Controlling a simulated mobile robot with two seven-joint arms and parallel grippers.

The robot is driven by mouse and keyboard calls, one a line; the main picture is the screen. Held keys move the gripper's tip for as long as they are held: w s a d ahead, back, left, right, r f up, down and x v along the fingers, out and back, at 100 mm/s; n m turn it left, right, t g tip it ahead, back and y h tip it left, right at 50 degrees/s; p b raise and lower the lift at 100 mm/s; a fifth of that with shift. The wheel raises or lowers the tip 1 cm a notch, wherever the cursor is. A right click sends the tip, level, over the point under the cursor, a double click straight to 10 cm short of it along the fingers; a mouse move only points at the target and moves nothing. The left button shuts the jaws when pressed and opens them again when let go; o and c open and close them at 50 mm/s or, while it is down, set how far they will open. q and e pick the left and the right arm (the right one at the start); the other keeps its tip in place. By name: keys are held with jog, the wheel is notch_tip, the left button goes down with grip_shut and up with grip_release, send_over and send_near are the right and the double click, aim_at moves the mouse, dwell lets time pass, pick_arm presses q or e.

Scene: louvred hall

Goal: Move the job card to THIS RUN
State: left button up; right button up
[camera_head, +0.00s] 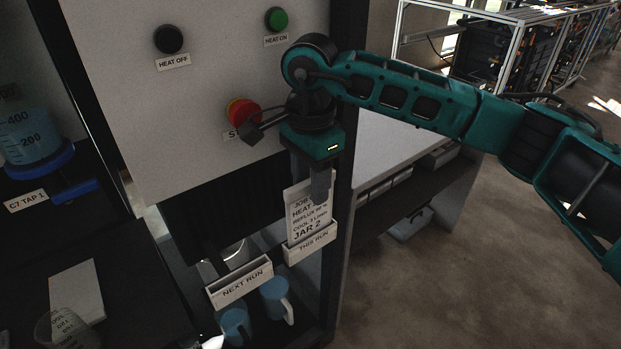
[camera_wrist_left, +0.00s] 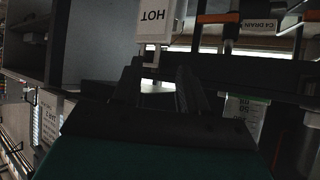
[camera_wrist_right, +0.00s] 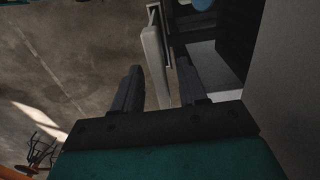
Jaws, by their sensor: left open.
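The white job card (camera_head: 302,222), printed JOB, HEAT and JAR 2, stands upright in the THIS RUN holder (camera_head: 311,246). My right gripper (camera_head: 319,188) points down at the card's upper right. In the right wrist view the card (camera_wrist_right: 155,66) shows edge-on between the fingers of my right gripper (camera_wrist_right: 160,88), with gaps on both sides, so the gripper is open around it. The NEXT RUN holder (camera_head: 240,284), lower left, shows no card. My left gripper (camera_wrist_left: 160,80) shows only in its own wrist view, open, with nothing visible between its fingers.
Heat and stop buttons (camera_head: 242,112) are on the panel behind my right gripper. Blue mugs (camera_head: 275,298) stand below the holders. A beaker (camera_head: 66,329) and a white block (camera_head: 77,292) are at the left. A HOT sign (camera_wrist_left: 155,22) is ahead of my left gripper.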

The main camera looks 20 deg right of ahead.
pick_arm(q)
jog(key=shift+r, duration=0.1)
pick_arm(e)
jog(key=shift+o, duration=0.4)
jog(key=shift+r, duration=0.1)
jog(key=shift+r+p, duration=2.1)
jog(key=shift+r, duration=1.35)
pick_arm(q)
notch_tip(320, 180, up, 4)
jog(key=shift+r+p, duration=0.5)
pick_arm(e)
notch_tip(320, 180, up, 13)
pick_arm(q)
jog(key=shift+o, duration=0.2)
jog(key=shift+d+r, duration=0.1)
jog(key=shift+r, duration=0.05)
pick_arm(e)
jog(key=shift+f, duration=0.15)
